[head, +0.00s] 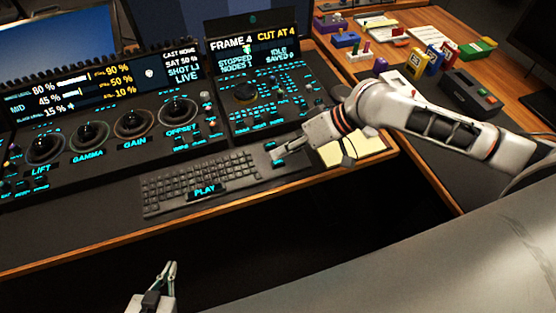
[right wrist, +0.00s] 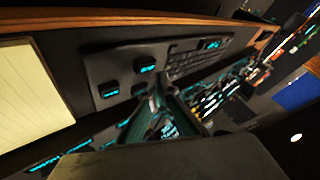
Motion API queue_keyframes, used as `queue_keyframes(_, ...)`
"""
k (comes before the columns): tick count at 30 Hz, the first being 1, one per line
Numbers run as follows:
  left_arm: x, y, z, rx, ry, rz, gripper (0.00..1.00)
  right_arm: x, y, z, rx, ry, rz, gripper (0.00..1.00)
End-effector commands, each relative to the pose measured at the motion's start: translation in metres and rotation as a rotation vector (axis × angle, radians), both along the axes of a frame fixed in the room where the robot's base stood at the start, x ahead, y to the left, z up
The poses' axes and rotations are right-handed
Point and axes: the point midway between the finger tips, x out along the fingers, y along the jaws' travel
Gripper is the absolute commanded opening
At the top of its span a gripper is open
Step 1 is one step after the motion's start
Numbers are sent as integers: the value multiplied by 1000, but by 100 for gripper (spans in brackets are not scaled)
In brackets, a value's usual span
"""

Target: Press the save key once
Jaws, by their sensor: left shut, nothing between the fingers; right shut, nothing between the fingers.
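A dark keyboard (head: 195,178) lies on the desk, with a lit PLAY key (head: 205,190) at its front edge. Small cyan-lit keys (head: 278,162) sit at the right of the keyboard; they also show in the right wrist view (right wrist: 110,90). Their labels are too blurred to read, so I cannot tell which is the save key. My right gripper (head: 277,150) is shut and empty, with its tips close over these keys; whether it touches one I cannot tell. In the right wrist view its fingers (right wrist: 160,88) point at the key area. My left gripper (head: 172,266) is shut, empty, and off the desk's front edge.
A grading panel with trackballs (head: 86,133) stands behind the keyboard. The screen (head: 252,48) reads FRAME 4, CUT AT 4, STOPPED, IDLE, NODES 1 and SAVED 0. A yellow notepad (head: 352,148) lies beside my right gripper. A wooden side desk (head: 470,40) holds several small items.

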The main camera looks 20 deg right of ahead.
Motion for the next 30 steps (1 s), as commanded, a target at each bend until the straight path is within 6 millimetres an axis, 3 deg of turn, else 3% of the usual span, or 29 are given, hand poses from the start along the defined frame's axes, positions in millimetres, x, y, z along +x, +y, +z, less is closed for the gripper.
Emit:
queue_keyframes(16,4,-1,10,-1,-11,-1,0,0,0,-7,0,0,0,0)
queue_keyframes(30,2,0,6,1,-4,-1,0,0,0,-10,0,0,0,0)
